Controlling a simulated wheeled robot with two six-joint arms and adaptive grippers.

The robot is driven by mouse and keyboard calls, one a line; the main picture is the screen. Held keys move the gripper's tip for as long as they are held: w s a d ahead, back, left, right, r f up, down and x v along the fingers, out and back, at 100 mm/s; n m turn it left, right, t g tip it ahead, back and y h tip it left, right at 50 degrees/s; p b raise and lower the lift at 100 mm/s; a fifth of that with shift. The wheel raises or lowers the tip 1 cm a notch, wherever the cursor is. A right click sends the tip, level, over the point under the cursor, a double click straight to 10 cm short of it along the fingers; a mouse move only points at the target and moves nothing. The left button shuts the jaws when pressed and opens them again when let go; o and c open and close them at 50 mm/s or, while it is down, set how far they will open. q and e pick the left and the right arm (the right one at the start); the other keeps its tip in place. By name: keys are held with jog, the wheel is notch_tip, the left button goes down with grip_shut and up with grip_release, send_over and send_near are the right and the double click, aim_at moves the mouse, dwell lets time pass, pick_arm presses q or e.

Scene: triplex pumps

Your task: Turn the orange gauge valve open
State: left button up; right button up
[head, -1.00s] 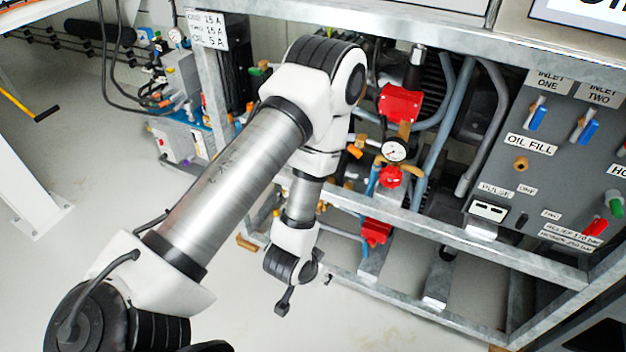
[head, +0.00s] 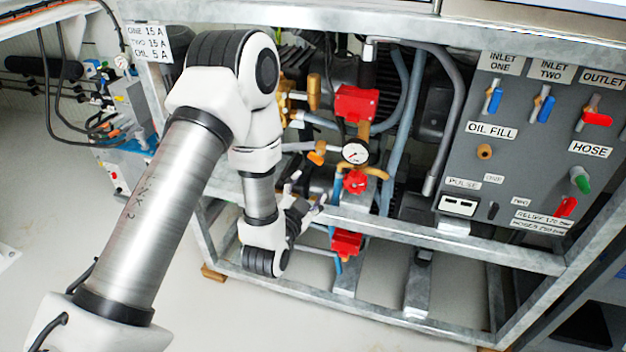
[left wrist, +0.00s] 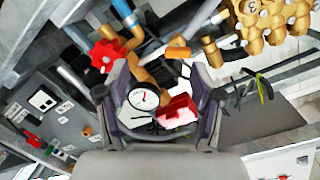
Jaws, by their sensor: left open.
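The orange gauge valve handle (head: 316,157) sits on the pipework just left of the round white pressure gauge (head: 355,151) in the head view. An orange handle also shows in the left wrist view (left wrist: 178,53), beyond the fingertips. My left gripper (head: 309,197) is open and empty, below the orange handle and apart from it, pointing up toward the pipework. In the left wrist view its two fingers (left wrist: 160,70) stand wide apart, with the gauge (left wrist: 143,97) showing between them. My right gripper is not in view.
A red round knob (head: 355,182) is below the gauge and a red box (head: 357,103) above it. Brass fittings (left wrist: 272,22) crowd the wrist view's upper right. A steel frame rail (head: 420,230) runs in front. The grey control panel (head: 530,150) is at right.

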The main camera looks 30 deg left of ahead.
aim_at(315, 160)
pick_arm(q)
jog(key=shift+n+t+y, duration=0.4)
jog(key=shift+t, duration=0.3)
jog(key=b+x, duration=0.1)
jog(key=x, duration=0.2)
jog(key=r+x, duration=0.1)
jog(key=x, duration=0.2)
jog(key=a+r+b+x, duration=0.1)
jog(key=x, duration=0.2)
jog(key=shift+w+b, duration=0.25)
jog(key=shift+b, duration=0.1)
jog(key=c, duration=1.2)
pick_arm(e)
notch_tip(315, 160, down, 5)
